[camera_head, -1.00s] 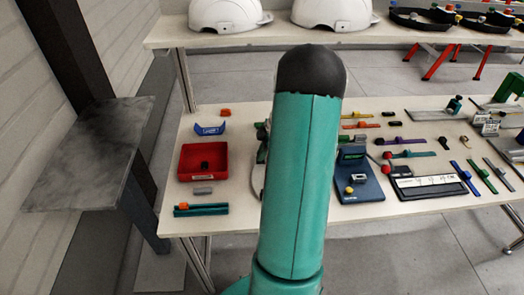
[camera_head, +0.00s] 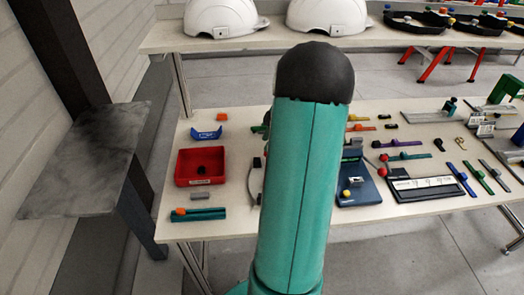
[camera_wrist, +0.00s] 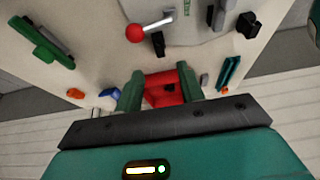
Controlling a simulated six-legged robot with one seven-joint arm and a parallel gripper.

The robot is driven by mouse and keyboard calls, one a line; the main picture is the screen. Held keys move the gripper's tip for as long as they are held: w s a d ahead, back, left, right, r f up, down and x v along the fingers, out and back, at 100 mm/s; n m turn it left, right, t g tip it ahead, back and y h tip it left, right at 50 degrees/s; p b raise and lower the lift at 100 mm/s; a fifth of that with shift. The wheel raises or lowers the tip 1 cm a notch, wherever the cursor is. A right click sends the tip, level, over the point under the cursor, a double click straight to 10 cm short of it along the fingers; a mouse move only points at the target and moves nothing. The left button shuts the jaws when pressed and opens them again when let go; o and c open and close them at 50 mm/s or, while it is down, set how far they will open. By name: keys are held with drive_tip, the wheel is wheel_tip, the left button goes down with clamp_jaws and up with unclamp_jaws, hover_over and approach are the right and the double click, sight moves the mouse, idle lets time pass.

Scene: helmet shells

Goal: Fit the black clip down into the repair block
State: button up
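My gripper (camera_wrist: 160,72) is open in the wrist view, its two green fingers apart with nothing visibly held between them. In the head view my arm hides it. A small black piece (camera_head: 203,170) lies in a red tray (camera_head: 184,180) on the table; the tray (camera_wrist: 154,98) shows beyond and between my fingers in the wrist view. Other black pieces stand by a pale plate, one (camera_wrist: 158,43) near a red-knobbed lever and one (camera_wrist: 246,23) to its right. I cannot tell which black piece is the clip, or which part is the repair block.
A grey block (camera_head: 200,196), a teal bar (camera_head: 206,214) and a blue piece (camera_head: 206,134) lie around the tray. A blue stand (camera_head: 362,190) and several small tools are right of my arm. White helmets (camera_head: 328,16) sit on the rear table. A dark post stands left.

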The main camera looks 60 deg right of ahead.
drive_tip(key=v, duration=0.5)
drive_tip(key=shift+s+r, duration=0.1)
drive_tip(key=shift+r, duration=0.1)
idle(0.4)
drive_tip(key=w+a+r+m+h, duration=0.1)
drive_tip(key=w+a+r, duration=0.15)
drive_tip(key=a, duration=0.55)
drive_tip(key=w+a+r+m+h, duration=0.15)
drive_tip(key=a+r, duration=0.25)
drive_tip(key=a, duration=0.4)
drive_tip(key=w+a+r+m, duration=0.1)
drive_tip(key=w+a+r, duration=0.25)
drive_tip(key=a, duration=0.45)
drive_tip(key=s+a+m, duration=0.1)
drive_tip(key=s+a, duration=0.2)
drive_tip(key=a, duration=0.4)
drive_tip(key=s+a+r+m+t, duration=0.1)
drive_tip(key=s+a+m, duration=0.1)
drive_tip(key=s+a, duration=0.2)
drive_tip(key=s+a+r+m+t, duration=0.1)
drive_tip(key=s+a+m, duration=0.1)
drive_tip(key=a, duration=0.8)
drive_tip(key=shift+s, duration=0.8)
